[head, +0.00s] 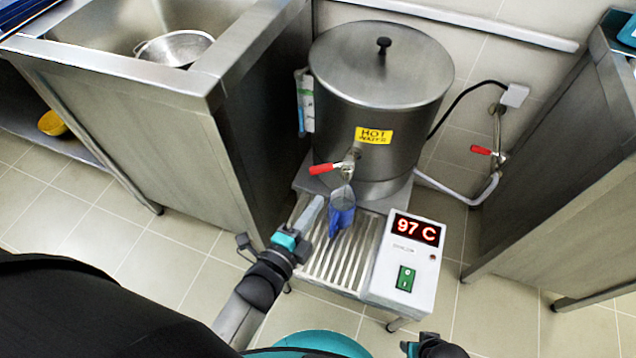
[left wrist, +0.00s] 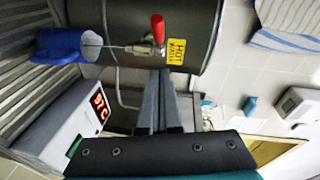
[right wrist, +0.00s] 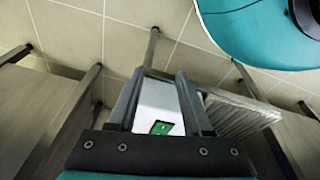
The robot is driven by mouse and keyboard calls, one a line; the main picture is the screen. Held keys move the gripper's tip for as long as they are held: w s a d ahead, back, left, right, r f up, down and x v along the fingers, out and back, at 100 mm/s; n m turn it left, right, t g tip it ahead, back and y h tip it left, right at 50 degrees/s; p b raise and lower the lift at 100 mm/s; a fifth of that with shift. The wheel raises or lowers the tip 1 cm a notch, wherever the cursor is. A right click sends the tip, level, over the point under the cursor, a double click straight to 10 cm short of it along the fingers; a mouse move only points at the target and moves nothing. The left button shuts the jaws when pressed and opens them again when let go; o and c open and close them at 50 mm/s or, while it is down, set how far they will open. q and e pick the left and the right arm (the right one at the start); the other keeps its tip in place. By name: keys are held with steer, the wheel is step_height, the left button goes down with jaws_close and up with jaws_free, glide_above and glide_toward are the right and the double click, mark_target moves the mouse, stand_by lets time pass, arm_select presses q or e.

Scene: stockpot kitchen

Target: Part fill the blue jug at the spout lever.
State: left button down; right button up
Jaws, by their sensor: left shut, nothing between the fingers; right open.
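The blue jug (head: 341,216) stands on the slatted grille below the spout (head: 348,165) of the steel hot water urn (head: 385,80). It also shows in the left wrist view (left wrist: 58,46), where a thin pale stream runs from the spout into its mouth. The red spout lever (head: 322,170) sticks out to the left in the head view; it shows in the left wrist view (left wrist: 158,28) too. My left gripper (head: 317,204) is shut and empty, just left of the jug and below the lever. My right gripper (right wrist: 157,80) is open and empty; its hand shows at the head view's bottom edge.
A control box (head: 405,262) reading 97 C stands right of the grille (head: 318,262). A sink counter (head: 130,75) with a steel pot (head: 175,48) is at left. A steel counter (head: 555,165) and a red-handled wall valve (head: 490,152) are at right.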

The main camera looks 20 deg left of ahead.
mark_target(331, 167)
arm_select(q)
steer(key=w+a+f+b, duration=0.1)
steer(key=w+b, duration=0.1)
steer(key=w, duration=0.5)
steer(key=shift+a+f, duration=0.15)
steer(key=shift+a, duration=0.15)
arm_select(e)
steer(key=shift+t, duration=0.3)
steer(key=shift+w+a+r, duration=0.2)
steer(key=shift+w+r, duration=0.2)
steer(key=shift+r, duration=0.4)
steer(key=shift+w+a+r, duration=0.15)
steer(key=shift+w+r, duration=0.3)
steer(key=shift+r, duration=0.35)
steer(key=shift+w+a+r, duration=0.2)
steer(key=shift+w+r, duration=0.2)
steer(key=shift+r, duration=0.4)
arm_select(q)
steer(key=shift+a, duration=0.1)
